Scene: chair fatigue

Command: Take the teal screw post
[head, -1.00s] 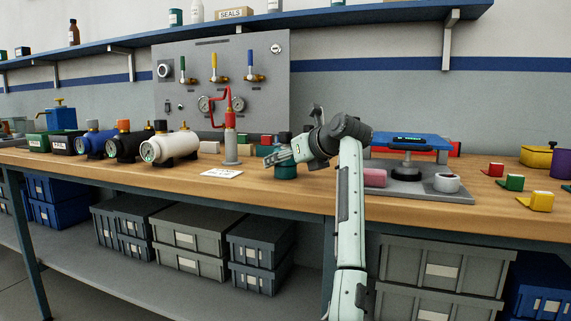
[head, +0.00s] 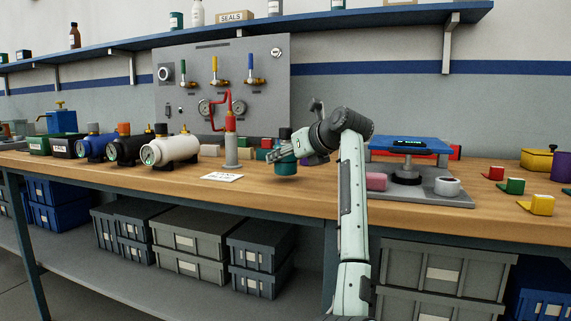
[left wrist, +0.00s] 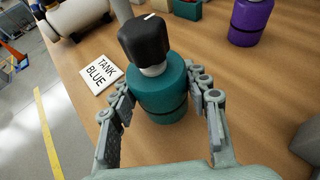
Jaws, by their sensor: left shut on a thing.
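The teal screw post (head: 285,167) is a teal cylinder held a little above the bench. In the left wrist view the teal post (left wrist: 158,93) shows a dark band, a pale neck and a black knob (left wrist: 145,39) on top. My left gripper (head: 287,157) is shut on its sides, with one finger on each side of the body in the left wrist view (left wrist: 160,100). Part of the post is hidden behind the gripper in the head view. My right gripper is not in view.
A card reading TANK BLUE (left wrist: 101,72) lies left of the post. A red-handled grey stand (head: 231,150) and a white tank (head: 172,149) are farther left. A grey plate (head: 440,194) with a blue-topped device (head: 409,146) stands right of my arm.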

